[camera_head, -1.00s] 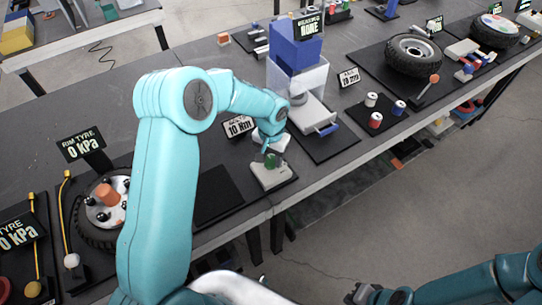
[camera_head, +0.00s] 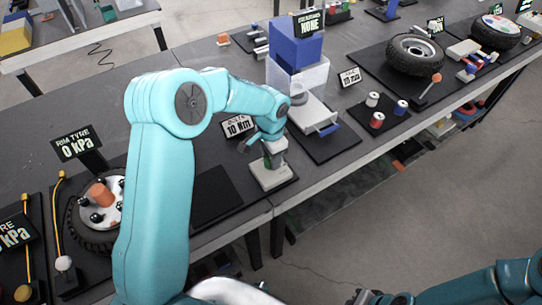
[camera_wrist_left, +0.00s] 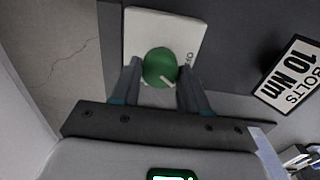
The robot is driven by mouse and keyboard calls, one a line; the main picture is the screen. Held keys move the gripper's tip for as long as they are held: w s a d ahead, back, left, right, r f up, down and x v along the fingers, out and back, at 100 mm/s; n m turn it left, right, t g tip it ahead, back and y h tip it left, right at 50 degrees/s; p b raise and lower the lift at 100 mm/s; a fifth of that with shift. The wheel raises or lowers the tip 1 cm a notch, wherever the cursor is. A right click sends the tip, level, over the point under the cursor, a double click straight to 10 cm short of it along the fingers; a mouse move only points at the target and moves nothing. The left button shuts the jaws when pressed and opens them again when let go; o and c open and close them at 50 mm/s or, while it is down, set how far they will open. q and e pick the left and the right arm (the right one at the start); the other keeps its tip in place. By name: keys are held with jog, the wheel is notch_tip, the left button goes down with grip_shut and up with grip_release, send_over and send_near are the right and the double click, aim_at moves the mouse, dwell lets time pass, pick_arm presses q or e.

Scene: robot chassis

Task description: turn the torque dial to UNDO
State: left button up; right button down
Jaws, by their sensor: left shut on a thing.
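The torque dial is a round green knob (camera_wrist_left: 160,67) with a pale pointer line, on a white base (camera_wrist_left: 150,25). The pointer slants between the fingers in the left wrist view. Lettering on the base right of the knob is only partly visible. In the head view the white base (camera_head: 272,176) stands near the bench's front edge, its knob mostly hidden by my gripper. My left gripper (camera_wrist_left: 158,78) has a finger on each side of the knob and is shut on it. My right gripper (camera_head: 365,297) shows only as a dark part at the bottom edge.
A sign reading 10 Nm (camera_head: 238,126) stands behind the dial. A dark mat (camera_head: 214,195) lies left of it. A clear bin with a blue box (camera_head: 294,50) and a drawer unit (camera_head: 315,115) stand to the right. A tyre (camera_head: 98,212) is at left.

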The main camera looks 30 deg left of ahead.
dwell(0.4)
pick_arm(q)
jog(key=o, duration=1)
jog(key=shift+o, duration=0.2)
jog(key=shift+r, duration=0.3)
notch_tip(320, 180, up, 16)
jog(key=b, duration=0.1)
jog(key=shift+s+f, duration=0.1)
jog(key=shift+s, duration=0.05)
